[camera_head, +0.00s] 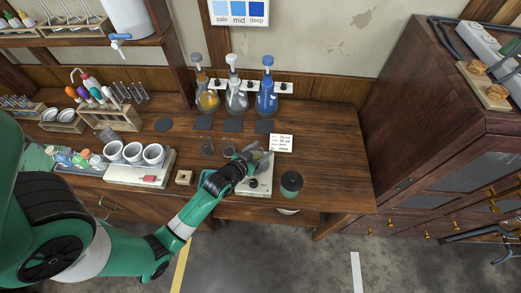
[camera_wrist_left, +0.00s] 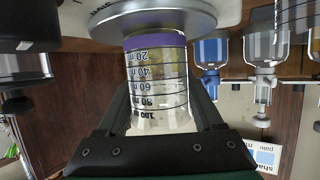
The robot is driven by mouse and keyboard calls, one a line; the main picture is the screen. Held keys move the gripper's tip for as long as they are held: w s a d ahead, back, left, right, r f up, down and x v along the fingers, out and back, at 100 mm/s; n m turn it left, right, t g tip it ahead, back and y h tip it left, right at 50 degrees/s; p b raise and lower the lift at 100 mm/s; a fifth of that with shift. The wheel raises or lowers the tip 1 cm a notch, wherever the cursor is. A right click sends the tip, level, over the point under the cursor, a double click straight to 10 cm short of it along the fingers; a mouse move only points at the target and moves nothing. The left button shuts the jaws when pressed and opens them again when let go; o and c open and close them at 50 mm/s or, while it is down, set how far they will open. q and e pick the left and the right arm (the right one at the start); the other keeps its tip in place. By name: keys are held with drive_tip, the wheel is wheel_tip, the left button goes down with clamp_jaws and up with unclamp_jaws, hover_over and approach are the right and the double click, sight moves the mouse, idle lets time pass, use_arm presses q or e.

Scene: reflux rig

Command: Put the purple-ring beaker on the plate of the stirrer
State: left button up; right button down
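The purple-ring beaker (camera_wrist_left: 158,88) shows upside down in the left wrist view, with its purple band beside the round metal plate (camera_wrist_left: 150,20) of the stirrer. Its base seems to be on or just above the plate; a gap cannot be made out. My left gripper (camera_wrist_left: 158,92) has a dark finger on each side of the beaker, apparently touching its wall. In the head view my left gripper (camera_head: 252,158) is over the white stirrer (camera_head: 257,188) and hides most of the plate and the beaker. My right gripper is not in view.
Small glass beakers (camera_head: 207,146) stand to the left. Flasks, including a blue one (camera_head: 267,98), line the back. The right table end is clear.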

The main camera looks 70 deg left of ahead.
use_arm(q)
drive_tip(key=o, duration=0.3)
drive_tip(key=shift+r, duration=0.15)
drive_tip(key=shift+s+d+r, duration=0.15)
drive_tip(key=shift+s, duration=0.05)
drive_tip(key=p+v, duration=0.2)
drive_tip(key=v, duration=0.9)
drive_tip(key=shift+s, duration=0.2)
drive_tip(key=shift+r, duration=0.15)
